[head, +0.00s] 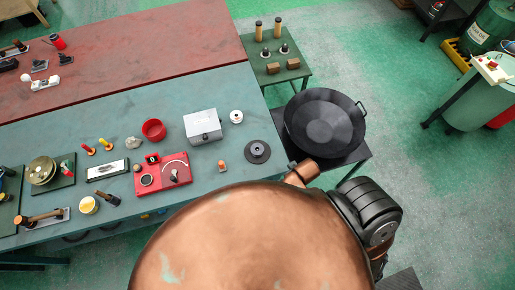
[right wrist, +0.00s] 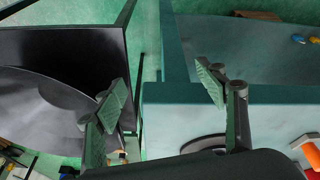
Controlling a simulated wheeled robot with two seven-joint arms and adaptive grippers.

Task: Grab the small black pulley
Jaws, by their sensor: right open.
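A small black disc with a raised hub, which looks like the small black pulley (head: 257,151), lies flat near the right end of the teal workbench (head: 225,160). In the right wrist view, a dark round edge (right wrist: 203,141) at the bottom appears to be this pulley, partly hidden by my gripper. My right gripper (right wrist: 160,92) is open and empty, its green-padded fingers apart above the bench's edge. The pulley edge lies below and beside the right-hand finger. In the head view my copper-coloured arm hides most of this gripper. My left gripper is not in view.
A large black dish (head: 322,122) sits on a dark stand right of the bench. A red gauge box (head: 163,174), grey box (head: 202,126), white round part (head: 236,117) and small orange-topped piece (head: 221,166) stand left of the pulley. A green side table (head: 277,72) stands behind.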

